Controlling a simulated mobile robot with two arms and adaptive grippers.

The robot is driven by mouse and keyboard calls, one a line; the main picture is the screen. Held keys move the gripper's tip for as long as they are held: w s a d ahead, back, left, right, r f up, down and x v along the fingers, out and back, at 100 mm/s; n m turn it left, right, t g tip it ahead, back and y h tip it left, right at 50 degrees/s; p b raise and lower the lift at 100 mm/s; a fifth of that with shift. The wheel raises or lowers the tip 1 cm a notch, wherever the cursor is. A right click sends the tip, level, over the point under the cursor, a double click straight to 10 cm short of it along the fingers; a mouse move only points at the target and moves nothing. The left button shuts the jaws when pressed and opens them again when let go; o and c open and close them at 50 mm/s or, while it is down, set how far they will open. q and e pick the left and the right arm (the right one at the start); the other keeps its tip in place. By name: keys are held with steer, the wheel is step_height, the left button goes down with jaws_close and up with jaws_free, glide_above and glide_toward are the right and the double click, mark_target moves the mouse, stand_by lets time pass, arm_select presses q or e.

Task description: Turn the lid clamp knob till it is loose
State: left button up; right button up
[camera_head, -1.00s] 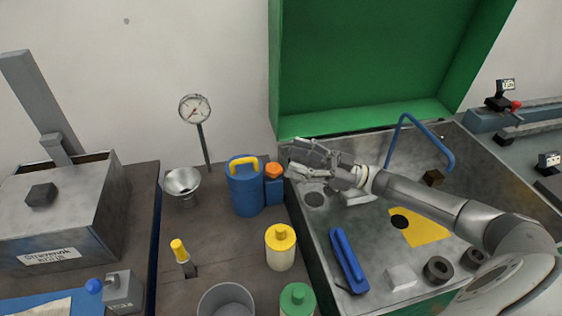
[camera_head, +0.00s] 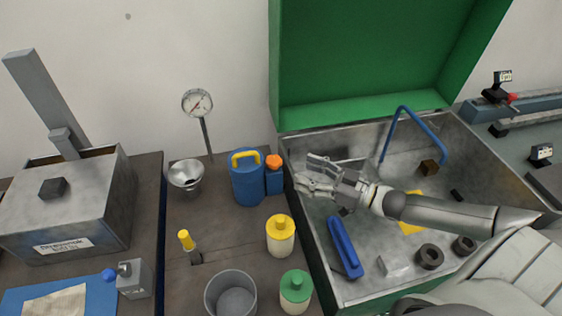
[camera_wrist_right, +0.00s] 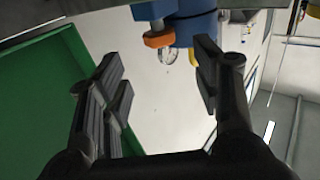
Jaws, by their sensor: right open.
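No knob in view is marked as the lid clamp knob. A dark knob (camera_head: 53,187) sits on top of the grey labelled box (camera_head: 70,215) at the far left, well away from my right gripper. My right gripper (camera_head: 308,173) is open and empty over the left part of the green-rimmed tray. Its two fingers show in the right wrist view (camera_wrist_right: 162,75), with an orange cap (camera_wrist_right: 159,39) on a blue container beyond and between them. My left gripper is out of view.
A blue can (camera_head: 247,183) with a yellow handle and an orange-capped blue bottle (camera_head: 274,181) stand left of the gripper. A dial gauge (camera_head: 197,103), metal funnel (camera_head: 186,177), and yellow-capped and green-capped bottles are nearby. The metal tray (camera_head: 350,284) holds a blue handle and several dark parts.

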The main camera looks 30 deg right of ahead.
mark_target(280, 163)
steer(key=p+x, duration=0.1)
steer(key=x, duration=0.7)
steer(key=shift+a, duration=0.15)
steer(key=c, duration=1)
steer(key=shift+o, duration=0.2)
steer(key=shift+w+f+y+b, duration=0.1)
steer(key=shift+y+b, duration=0.2)
steer(key=shift+b, duration=0.1)
steer(key=n+g+y+b, duration=0.2)
steer(key=g+b, duration=0.1)
steer(key=b, duration=0.1)
steer(key=n+g+y+b, duration=0.2)
steer(key=n+g+b, duration=0.1)
steer(key=b, duration=0.1)
steer(key=w+d+n+g+y+b, duration=0.1)
steer(key=n+g+y+b, duration=0.1)
steer(key=g+b, duration=0.1)
steer(key=shift+f+n+b, duration=0.15)
steer(key=shift+n+b, duration=0.15)
steer(key=shift+b, duration=0.3)
steer(key=shift+w+r+n+g+y+b, duration=0.1)
steer(key=shift+n+g+y+b, duration=0.25)
steer(key=shift+g+b, duration=0.3)
steer(key=shift+w+r+n+g+y+b, duration=0.2)
steer(key=shift+n+g+b, duration=0.25)
steer(key=shift+g, duration=0.3)
steer(key=shift+s, duration=0.15)
